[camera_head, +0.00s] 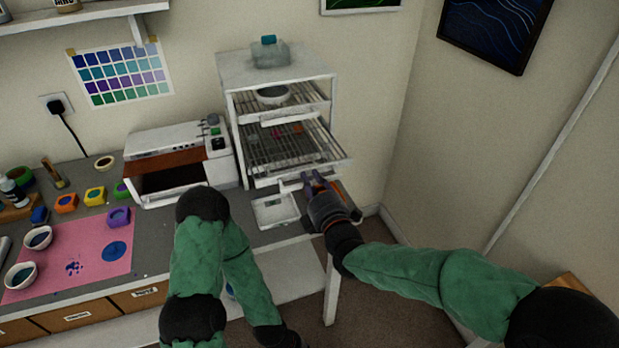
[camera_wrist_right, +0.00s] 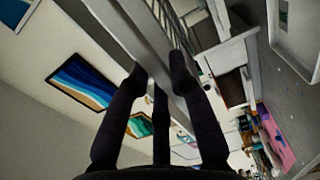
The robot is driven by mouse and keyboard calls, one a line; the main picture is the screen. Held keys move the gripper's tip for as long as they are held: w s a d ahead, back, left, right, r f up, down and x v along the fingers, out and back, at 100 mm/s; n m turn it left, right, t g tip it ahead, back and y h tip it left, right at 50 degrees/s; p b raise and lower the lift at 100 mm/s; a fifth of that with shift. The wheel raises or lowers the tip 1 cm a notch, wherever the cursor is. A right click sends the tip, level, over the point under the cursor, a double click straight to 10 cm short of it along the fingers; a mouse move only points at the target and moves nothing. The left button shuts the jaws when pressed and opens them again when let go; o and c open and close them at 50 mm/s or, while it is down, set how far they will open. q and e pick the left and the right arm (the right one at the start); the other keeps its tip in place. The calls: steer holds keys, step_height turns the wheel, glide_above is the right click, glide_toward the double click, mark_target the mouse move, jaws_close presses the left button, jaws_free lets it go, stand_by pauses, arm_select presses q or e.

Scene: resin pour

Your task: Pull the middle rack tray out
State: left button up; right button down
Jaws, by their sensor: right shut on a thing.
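The white rack (camera_head: 232,110) stands at the back of the bench against the wall. Its middle tray (camera_head: 262,158), a wire grid with a white front edge, juts forward past the rack's posts. Small pink and orange pieces lie on it. My right gripper (camera_head: 312,184) is at the tray's front edge. In the right wrist view the dark fingers of my right gripper (camera_wrist_right: 160,76) sit on either side of a pale bar, shut on the tray front.
A clear container (camera_head: 269,54) with a teal cap stands on the rack top. A small white scale (camera_head: 275,210) lies below the tray. A white machine (camera_head: 165,172) stands to the left. Floor right of the bench is open.

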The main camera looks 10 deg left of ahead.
stand_by(0.3)
steer(key=c, duration=1.1)
jaws_free()
steer(key=shift+s+d, duration=0.1)
steer(key=v, duration=1.1)
steer(key=shift+s+d, duration=0.25)
steer(key=shift+s, duration=0.05)
steer(key=shift+f, duration=0.1)
